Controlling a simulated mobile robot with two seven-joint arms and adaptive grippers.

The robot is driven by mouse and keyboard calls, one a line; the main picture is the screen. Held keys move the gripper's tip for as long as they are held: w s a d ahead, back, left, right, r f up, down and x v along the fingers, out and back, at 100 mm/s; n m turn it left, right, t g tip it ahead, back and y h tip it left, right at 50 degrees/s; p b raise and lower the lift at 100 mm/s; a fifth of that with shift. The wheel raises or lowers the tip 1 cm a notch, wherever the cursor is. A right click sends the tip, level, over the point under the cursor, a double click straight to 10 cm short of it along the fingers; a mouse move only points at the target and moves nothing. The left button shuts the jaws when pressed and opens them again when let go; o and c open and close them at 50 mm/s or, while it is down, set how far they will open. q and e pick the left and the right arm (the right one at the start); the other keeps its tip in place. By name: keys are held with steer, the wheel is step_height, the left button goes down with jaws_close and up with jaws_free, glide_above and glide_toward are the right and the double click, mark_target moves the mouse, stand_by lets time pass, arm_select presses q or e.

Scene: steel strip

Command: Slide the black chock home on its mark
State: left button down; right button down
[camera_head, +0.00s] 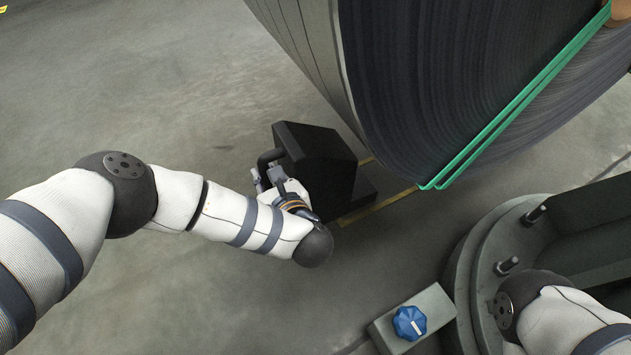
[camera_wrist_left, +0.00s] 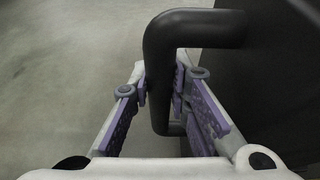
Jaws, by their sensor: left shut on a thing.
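The black chock (camera_head: 318,147) stands on the floor by the lower edge of the big steel coil (camera_head: 450,80). Its bent bar handle (camera_head: 266,160) faces left. My left gripper (camera_head: 268,179) is at that handle. In the left wrist view, my left gripper (camera_wrist_left: 163,100) has its purple-padded fingers on both sides of the black handle (camera_wrist_left: 158,60), shut on it. The dark chock side (camera_wrist_left: 275,70) fills the right of that view. A yellow floor mark (camera_head: 378,207) shows between chock and coil; part of it is hidden by the chock. My right gripper is out of view.
Green straps (camera_head: 520,95) run around the coil, which overhangs the floor close to the chock. A dark machine base (camera_head: 590,220) and a grey box with a blue knob (camera_head: 409,323) stand at lower right. The concrete floor (camera_head: 150,90) at left is clear.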

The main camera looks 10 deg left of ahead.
arm_select(q)
steer(key=shift+w+d+b, duration=0.1)
steer(key=shift+w+d, duration=0.45)
steer(key=shift+d, duration=0.25)
steer(key=shift+w+d+b, duration=0.15)
steer(key=shift+w+d, duration=0.35)
steer(key=shift+d, duration=0.35)
steer(key=shift+w+d+b, duration=0.1)
steer(key=shift+w+d, duration=0.45)
steer(key=shift+d, duration=0.25)
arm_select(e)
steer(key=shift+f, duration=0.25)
